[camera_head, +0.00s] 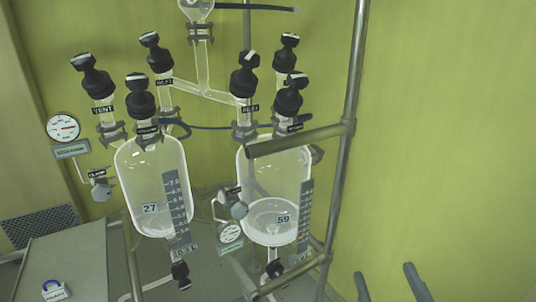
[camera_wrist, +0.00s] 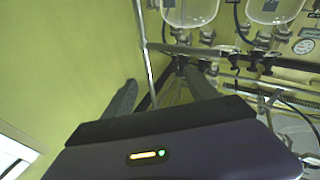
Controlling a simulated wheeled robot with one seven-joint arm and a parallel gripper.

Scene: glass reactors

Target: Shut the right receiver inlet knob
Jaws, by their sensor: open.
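The right receiver (camera_head: 262,178) is a clear glass flask marked 59, with liquid in its bottom. A black knob (camera_head: 244,76) stands on the neck at its upper left, above a small label that appears to read INLET. A pale bar shows on the knob's top; I cannot tell whether the valve is open or shut. My gripper (camera_head: 388,276) is at the bottom edge, right of and well below the knob, its two fingers apart and empty. In the wrist view my gripper (camera_wrist: 160,86) is also spread, with nothing between its fingers. I cannot make out this knob there.
A metal post (camera_head: 352,90) and a horizontal bar (camera_head: 298,140) stand in front of the right receiver. The left receiver (camera_head: 150,165), marked 27, has similar black knobs, including a VENT knob (camera_head: 90,75). More black knobs crowd the right side. The wall area at right is clear.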

